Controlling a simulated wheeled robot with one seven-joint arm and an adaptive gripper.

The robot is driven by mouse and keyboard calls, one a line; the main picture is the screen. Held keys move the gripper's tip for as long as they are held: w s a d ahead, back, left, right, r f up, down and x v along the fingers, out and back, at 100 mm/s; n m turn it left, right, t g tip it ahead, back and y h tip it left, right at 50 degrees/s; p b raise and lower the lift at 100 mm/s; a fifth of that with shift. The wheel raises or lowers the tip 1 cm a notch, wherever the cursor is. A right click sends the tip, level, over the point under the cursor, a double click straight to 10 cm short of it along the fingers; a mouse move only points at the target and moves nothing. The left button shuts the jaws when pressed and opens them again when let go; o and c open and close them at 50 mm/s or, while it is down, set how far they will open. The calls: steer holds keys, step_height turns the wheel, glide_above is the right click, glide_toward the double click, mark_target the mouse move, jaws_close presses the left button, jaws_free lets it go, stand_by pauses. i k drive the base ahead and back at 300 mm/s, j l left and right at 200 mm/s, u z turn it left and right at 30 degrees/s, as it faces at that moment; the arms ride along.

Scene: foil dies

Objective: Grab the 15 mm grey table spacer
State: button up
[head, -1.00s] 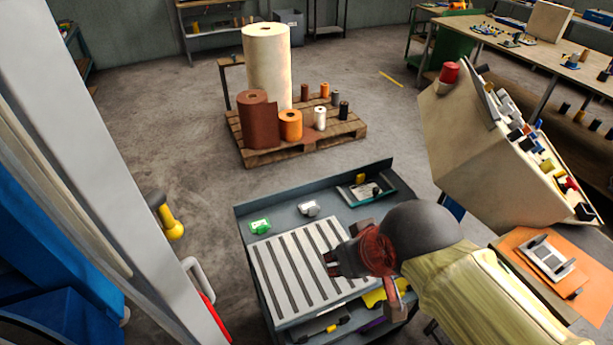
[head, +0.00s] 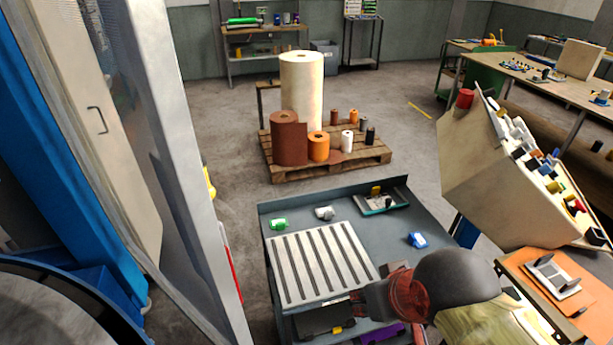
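A small light grey block (head: 325,213), which looks like the grey spacer, lies on the cart's top (head: 340,195) near its back left. Its size marking is too small to read. A green block (head: 278,224) lies to its left, and a blue block (head: 418,240) lies on the right side of the cart. My gripper (head: 356,303) is over the front right corner of the slotted plate, well in front of the grey block and apart from it. The fingers are dark and small, so I cannot tell whether they are open or shut.
A pale slotted plate (head: 308,268) fills the front left of the cart top. A small dark tray (head: 380,202) with items sits at the back. A slanted control console (head: 475,170) stands at the right. A pallet (head: 375,157) with rolls stands behind the cart.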

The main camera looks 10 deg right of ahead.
mark_target(326, 213)
steer(key=i+l+u, duration=0.15)
steer(key=u, duration=0.25)
steer(key=i+l+u, duration=0.1)
steer(key=l+u, duration=0.7)
steer(key=i+j, duration=0.05)
steer(key=j, duration=0.05)
